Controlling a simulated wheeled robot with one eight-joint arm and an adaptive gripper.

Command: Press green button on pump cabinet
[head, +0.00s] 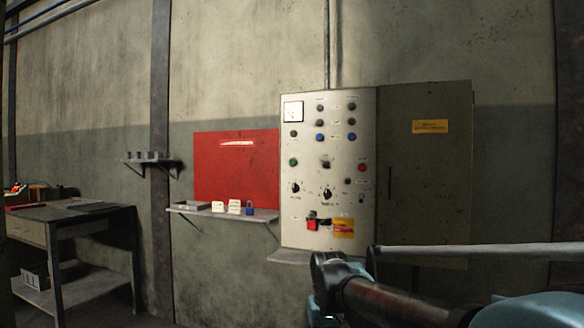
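The pump cabinet (300,225) hangs on the wall right of centre in the head view, with a light control panel on its left and a dark door (430,170) on its right. A green button (293,162) sits at the panel's left side, mid-height. Blue, dark and red (362,168) buttons and several knobs share the panel. A red switch (312,225) sits low beside a yellow label. My arm crosses the lower right, below the cabinet. My gripper's fingers cannot be made out, and nothing visibly touches the green button.
A shelf (180,212) with white tags and a blue padlock (250,208) stands left of the cabinet, under a red board (215,170). A small shelf (140,161) is further left. A workbench (60,213) stands at far left. A small ledge (285,257) lies under the cabinet.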

